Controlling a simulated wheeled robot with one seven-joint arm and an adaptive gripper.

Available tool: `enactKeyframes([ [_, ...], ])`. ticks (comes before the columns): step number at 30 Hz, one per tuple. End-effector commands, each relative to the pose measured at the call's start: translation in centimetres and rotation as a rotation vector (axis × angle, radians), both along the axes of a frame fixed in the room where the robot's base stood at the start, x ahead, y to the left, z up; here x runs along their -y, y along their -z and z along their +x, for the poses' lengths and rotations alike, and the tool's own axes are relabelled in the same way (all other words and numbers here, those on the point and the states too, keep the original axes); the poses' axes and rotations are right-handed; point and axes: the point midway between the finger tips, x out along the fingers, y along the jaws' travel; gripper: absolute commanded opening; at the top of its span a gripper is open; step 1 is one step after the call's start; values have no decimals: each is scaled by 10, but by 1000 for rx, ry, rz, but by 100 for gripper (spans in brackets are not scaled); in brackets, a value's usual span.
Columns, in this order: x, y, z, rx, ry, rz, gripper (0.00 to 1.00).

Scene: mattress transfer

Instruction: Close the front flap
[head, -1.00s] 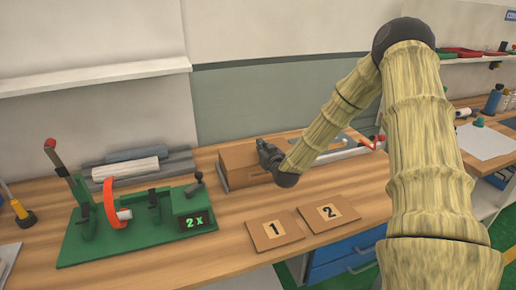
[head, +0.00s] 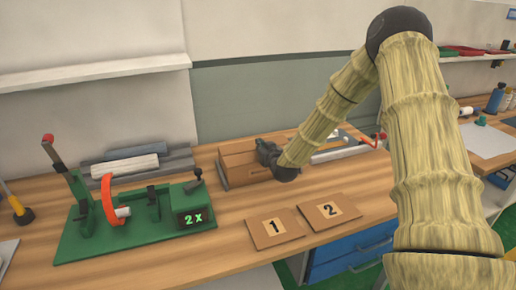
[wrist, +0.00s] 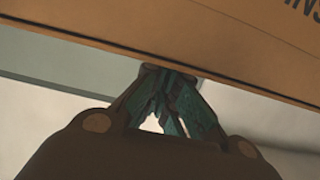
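A brown cardboard box (head: 240,169) stands at the back of the wooden bench in the head view. My gripper (head: 264,150) is at its right end, near the top edge. In the wrist view a brown cardboard panel (wrist: 215,32) with dark print spans the top of the picture. My gripper (wrist: 168,75) points at its lower edge with the fingertips together. The tips meet or overlap the edge in view; I cannot tell whether they touch it. Nothing shows held between the fingers. My arm and gripper hide the box's right end, and I cannot single out the front flap.
A green fixture (head: 150,222) with an orange clamp and a "2 X" display stands at left. Cards marked 1 (head: 273,229) and 2 (head: 329,211) lie in front of the box. The bench between fixture and cards is clear.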

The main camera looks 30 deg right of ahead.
Motion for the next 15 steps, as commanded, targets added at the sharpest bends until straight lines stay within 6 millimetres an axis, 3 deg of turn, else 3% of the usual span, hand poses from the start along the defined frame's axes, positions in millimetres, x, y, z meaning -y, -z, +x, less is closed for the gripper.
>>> enactKeyframes([
  [5, 0, 2, -2, -9, 0, 1, 0],
  [15, -9, -43, 2, -1, -10, -1, 0],
])
